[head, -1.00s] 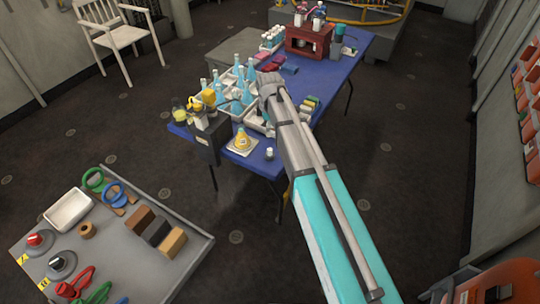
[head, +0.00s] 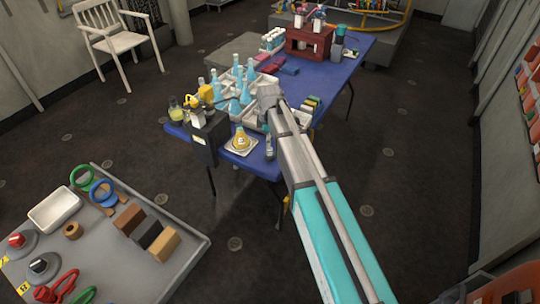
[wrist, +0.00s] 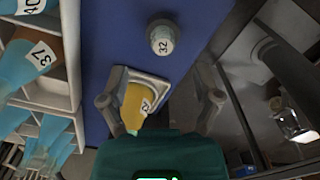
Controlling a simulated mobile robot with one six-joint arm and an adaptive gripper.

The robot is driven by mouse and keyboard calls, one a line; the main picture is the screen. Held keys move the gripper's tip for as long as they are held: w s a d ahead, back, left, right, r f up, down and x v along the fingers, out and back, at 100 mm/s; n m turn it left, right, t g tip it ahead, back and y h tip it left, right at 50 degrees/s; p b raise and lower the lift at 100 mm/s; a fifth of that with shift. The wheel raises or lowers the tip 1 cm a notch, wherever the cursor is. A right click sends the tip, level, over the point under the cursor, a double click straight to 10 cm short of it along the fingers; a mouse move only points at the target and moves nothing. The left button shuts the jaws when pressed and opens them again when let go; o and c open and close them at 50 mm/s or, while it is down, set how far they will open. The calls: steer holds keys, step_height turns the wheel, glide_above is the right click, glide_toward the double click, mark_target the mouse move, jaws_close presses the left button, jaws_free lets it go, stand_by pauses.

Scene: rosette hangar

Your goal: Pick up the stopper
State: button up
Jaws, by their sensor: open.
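My gripper (wrist: 160,100) is open, its two fingers spread and empty. In the wrist view, a small pale grey round piece labelled 32 (wrist: 162,40) stands on the blue table, beyond the fingertips; it may be the stopper, but I cannot tell for sure. An orange-yellow flask labelled 29 (wrist: 136,106) on a square white tray (wrist: 152,78) shows between the fingers, below them. In the head view the flask (head: 241,140) sits near the table's front edge. My arm reaches over the table there, and the grey piece is not clear.
White compartment trays (wrist: 62,85) with blue bottles stand left of my gripper. A dark box (head: 207,135) stands by the flask's tray. The blue table (head: 325,72) also bears a red rack (head: 310,40). A grey bench (head: 125,260) with tools is at lower left.

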steer(key=shift+f, duration=0.1)
stand_by(0.3)
steer(key=shift+s+d+f+b, duration=0.1)
steer(key=shift+s+f+b, duration=0.05)
steer(key=shift+f+b, duration=2.45)
steer(key=shift+r, duration=0.1)
steer(key=shift+c, duration=0.2)
steer(key=c, duration=1)
steer(key=shift+r, duration=0.1)
step_height(320, 180, up, 3)
steer(key=p, duration=0.2)
steer(key=shift+f+p, duration=0.2)
steer(key=shift+p, duration=0.2)
steer(key=s+d+r+p, duration=0.1)
steer(key=s+r+p, duration=0.2)
steer(key=s, duration=0.1)
steer(key=s+d+r+p, duration=0.1)
steer(key=s+r+p, duration=0.2)
steer(key=s+p, duration=0.1)
steer(key=s+d+r+p, duration=0.1)
steer(key=s+r+p, duration=0.2)
steer(key=s+r, duration=0.1)
steer(key=shift+s+d+r, duration=0.1)
steer(key=shift+s+d, duration=0.15)
steer(key=shift+s, duration=0.55)
